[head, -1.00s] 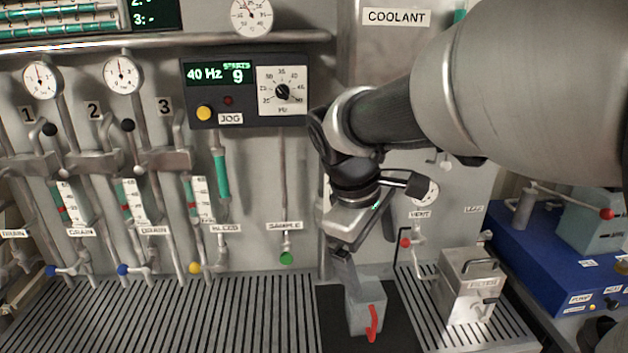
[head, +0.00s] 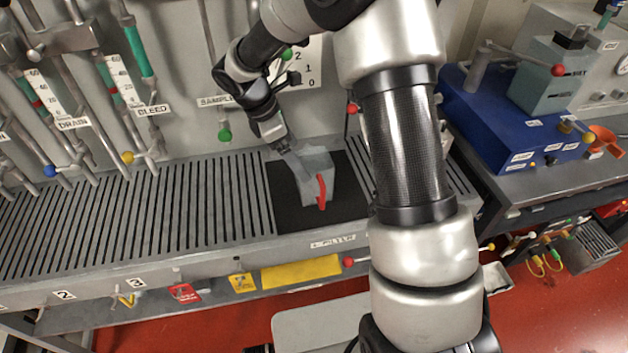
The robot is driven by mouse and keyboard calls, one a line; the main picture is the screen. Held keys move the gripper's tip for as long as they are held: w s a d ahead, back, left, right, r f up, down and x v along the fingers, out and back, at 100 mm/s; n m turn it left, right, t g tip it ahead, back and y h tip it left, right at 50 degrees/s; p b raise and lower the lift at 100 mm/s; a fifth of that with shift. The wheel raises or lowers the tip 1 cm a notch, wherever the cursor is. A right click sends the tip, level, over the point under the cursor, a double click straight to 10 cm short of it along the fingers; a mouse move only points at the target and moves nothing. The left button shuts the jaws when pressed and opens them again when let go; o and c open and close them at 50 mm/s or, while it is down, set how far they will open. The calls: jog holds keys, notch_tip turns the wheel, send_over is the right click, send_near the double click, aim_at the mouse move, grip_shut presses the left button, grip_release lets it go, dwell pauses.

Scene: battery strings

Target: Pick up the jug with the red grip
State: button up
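The jug (head: 316,171) is a grey, boxy vessel with a red grip (head: 321,191) on its front side. It stands upright on the black mat at the grated bench. My gripper (head: 289,150) is at the jug's back left, close to its upper edge, pointing down toward it. The fingers are small and partly merge with the jug's grey top, so I cannot tell whether they touch it or how far apart they are. The red grip is on the side facing the camera, away from my gripper.
The black mat (head: 285,205) lies between slatted grating (head: 180,205) on both sides. Behind stands a panel with pipes and a green knob (head: 224,134). My arm crosses the right of the jug. A blue machine (head: 510,125) stands at the right. Red floor (head: 200,330) is in front.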

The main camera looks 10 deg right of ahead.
aim_at(308, 170)
jog(key=x, duration=0.8)
jog(key=shift+w+f, duration=0.1)
jog(key=shift+w, duration=0.3)
jog(key=c, duration=1.2)
